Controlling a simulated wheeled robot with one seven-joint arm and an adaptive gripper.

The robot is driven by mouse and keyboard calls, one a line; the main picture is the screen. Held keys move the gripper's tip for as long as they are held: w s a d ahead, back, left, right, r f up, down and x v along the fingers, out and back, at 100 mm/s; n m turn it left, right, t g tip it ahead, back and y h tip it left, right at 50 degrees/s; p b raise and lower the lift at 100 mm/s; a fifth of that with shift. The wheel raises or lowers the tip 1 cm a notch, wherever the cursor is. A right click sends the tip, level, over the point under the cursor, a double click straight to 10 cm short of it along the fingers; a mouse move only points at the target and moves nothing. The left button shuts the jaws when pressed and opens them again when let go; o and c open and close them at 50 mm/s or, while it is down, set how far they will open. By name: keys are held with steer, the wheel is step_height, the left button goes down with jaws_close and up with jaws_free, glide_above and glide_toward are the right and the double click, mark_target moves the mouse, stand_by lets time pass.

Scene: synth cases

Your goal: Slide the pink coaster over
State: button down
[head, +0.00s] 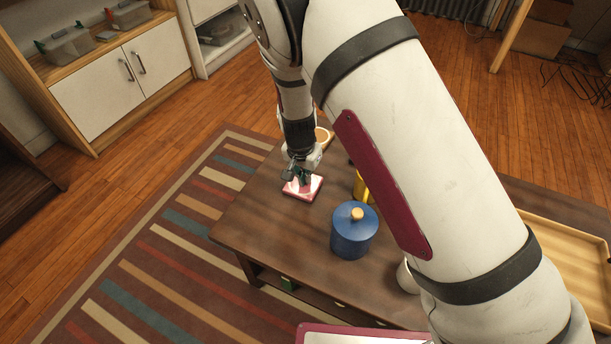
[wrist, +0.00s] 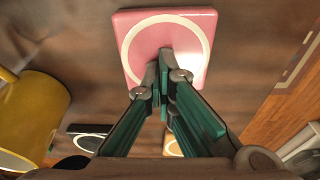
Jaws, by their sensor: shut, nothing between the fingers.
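The pink coaster (head: 313,190) is square with a pale ring on its top. It lies flat on the dark wooden table (head: 240,222), near the table's left edge in the head view. In the wrist view the coaster (wrist: 188,28) is at the top centre. My gripper (head: 301,182) is shut and empty, pointing down at the coaster. In the wrist view its fingertips (wrist: 164,72) overlap the near part of the coaster; I cannot tell whether they touch it. The fingers hide part of the ring.
A blue lidded jar (head: 353,238) stands close to the coaster, with a yellow mug (head: 361,188) partly behind my arm. The mug also shows in the wrist view (wrist: 28,115). A wooden tray (head: 560,240) is at the right.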

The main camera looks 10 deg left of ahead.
mark_target(280, 232)
steer(key=shift+s+d+f, duration=0.1)
steer(key=shift+s+f, duration=0.05)
steer(key=shift+f, duration=0.1)
steer(key=s+a+p, duration=0.1)
steer(key=s+p, duration=0.1)
steer(key=s, duration=0.2)
steer(key=s+a+p, duration=0.1)
steer(key=s+a, duration=0.1)
steer(key=s, duration=0.3)
steer(key=s+a+p, duration=0.2)
steer(key=s, duration=0.3)
steer(key=shift+a+p, duration=0.1)
steer(key=shift+p, duration=0.2)
steer(key=shift+s+a+f, duration=0.1)
steer(key=shift+s, duration=0.35)
steer(key=shift+w+a+r+p, duration=0.1)
steer(key=shift+w+r+p, duration=0.05)
steer(key=shift+r+p, duration=0.65)
steer(key=shift+s+f, duration=0.1)
steer(key=shift+s, duration=0.15)
steer(key=s+a+p, duration=0.3)
steer(key=s+a, duration=0.1)
steer(key=s, duration=0.7)
steer(key=shift+a, duration=0.15)
